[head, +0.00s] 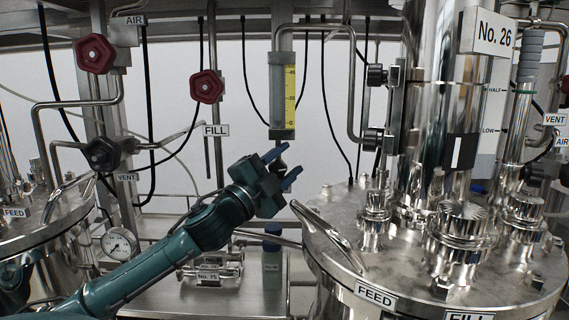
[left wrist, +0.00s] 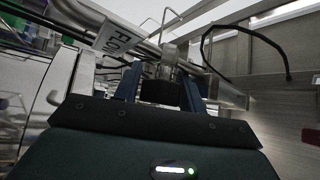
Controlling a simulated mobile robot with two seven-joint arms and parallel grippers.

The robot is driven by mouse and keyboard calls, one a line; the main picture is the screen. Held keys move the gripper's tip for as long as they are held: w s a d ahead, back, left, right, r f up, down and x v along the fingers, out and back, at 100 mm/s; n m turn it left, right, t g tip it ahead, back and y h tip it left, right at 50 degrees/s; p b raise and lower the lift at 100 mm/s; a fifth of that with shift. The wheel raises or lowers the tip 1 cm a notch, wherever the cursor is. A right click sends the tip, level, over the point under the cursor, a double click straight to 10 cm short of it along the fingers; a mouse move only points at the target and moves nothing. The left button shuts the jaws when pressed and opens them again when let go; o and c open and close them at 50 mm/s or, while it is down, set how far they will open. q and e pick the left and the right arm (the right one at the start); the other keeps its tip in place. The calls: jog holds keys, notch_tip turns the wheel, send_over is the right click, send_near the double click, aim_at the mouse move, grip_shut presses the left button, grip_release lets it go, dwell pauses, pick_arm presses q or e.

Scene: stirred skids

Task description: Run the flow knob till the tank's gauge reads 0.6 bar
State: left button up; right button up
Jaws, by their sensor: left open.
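My left gripper (head: 284,166) is open, with its blue fingers just below the flow tube with a yellow scale (head: 283,97). I cannot tell whether the fingers touch the knob. In the head view the knob is not clearly seen; the gripper covers that spot. A round white gauge (head: 118,242) is at the lower left, too small to read. My right gripper is not in view.
Red knobs (head: 95,54) (head: 207,87) and a black knob (head: 102,153) sit on pipes at the left. A large steel tank lid (head: 340,215) with a handle stands right of the gripper. A capped bottle (head: 272,262) stands below it.

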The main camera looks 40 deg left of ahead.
pick_arm(q)
jog(key=c, duration=0.7)
jog(key=m+g+h+p, duration=0.1)
jog(key=m+p, duration=0.1)
jog(key=p, duration=0.4)
jog(key=shift+r+g, duration=0.1)
jog(key=shift+g, duration=0.2)
jog(key=shift+f+m, duration=0.2)
jog(key=shift+m, duration=0.1)
jog(key=shift+d+f, duration=0.1)
jog(key=o, duration=0.7)
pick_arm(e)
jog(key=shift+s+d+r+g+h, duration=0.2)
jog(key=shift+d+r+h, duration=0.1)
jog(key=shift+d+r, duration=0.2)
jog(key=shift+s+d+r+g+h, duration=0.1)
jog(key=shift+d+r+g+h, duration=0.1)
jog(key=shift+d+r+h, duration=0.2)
